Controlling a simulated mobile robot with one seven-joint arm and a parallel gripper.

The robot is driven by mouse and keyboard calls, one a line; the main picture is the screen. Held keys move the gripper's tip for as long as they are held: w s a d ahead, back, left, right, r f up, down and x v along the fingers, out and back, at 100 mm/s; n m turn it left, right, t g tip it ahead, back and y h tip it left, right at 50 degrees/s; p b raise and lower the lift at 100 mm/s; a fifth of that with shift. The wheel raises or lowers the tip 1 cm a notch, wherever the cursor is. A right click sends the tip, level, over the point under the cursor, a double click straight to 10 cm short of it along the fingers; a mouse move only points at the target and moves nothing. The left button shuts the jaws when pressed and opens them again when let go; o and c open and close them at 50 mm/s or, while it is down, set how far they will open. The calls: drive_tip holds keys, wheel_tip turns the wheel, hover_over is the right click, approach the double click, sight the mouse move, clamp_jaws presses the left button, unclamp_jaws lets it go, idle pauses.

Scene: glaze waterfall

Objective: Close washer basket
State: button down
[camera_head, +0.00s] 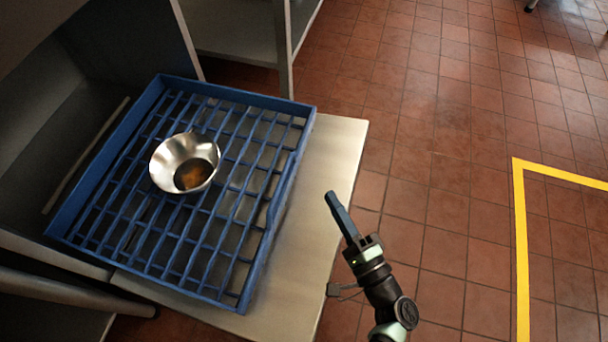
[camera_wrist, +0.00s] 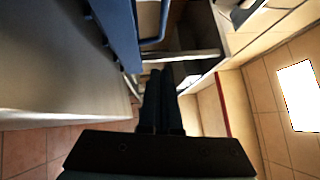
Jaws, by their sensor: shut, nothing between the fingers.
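The blue washer basket (camera_head: 247,277) is a slatted grid tray at the left of the head view. It lies partly in the grey washer opening and partly out on the metal shelf. A shiny metal bowl (camera_head: 164,158) sits upright on its grid, with something brown inside. My gripper (camera_head: 331,196) is right of the basket, apart from it in the head view, with its fingers shut and empty. In the wrist view my fingers (camera_wrist: 162,75) point forward, and the blue basket edge (camera_wrist: 118,30) shows at upper left.
The metal shelf (camera_head: 337,150) extends past the basket's right side. A metal table leg (camera_head: 284,50) stands behind it. Red tiled floor (camera_head: 440,120) lies open to the right, with a yellow line (camera_head: 520,240) on it.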

drive_tip(key=b+x, duration=0.1)
drive_tip(key=x, duration=0.4)
drive_tip(key=shift+w+a, duration=0.25)
drive_tip(key=shift+w+a+r+b, duration=0.1)
drive_tip(key=shift+a+b, duration=0.1)
drive_tip(key=shift+a, duration=0.35)
drive_tip(key=shift+w+a+r+b, duration=0.1)
drive_tip(key=shift+w+a+b, duration=0.1)
drive_tip(key=shift+a, duration=0.35)
drive_tip(key=shift+w+a+r, duration=0.15)
drive_tip(key=shift+a+r, duration=0.05)
drive_tip(key=shift+a, duration=0.4)
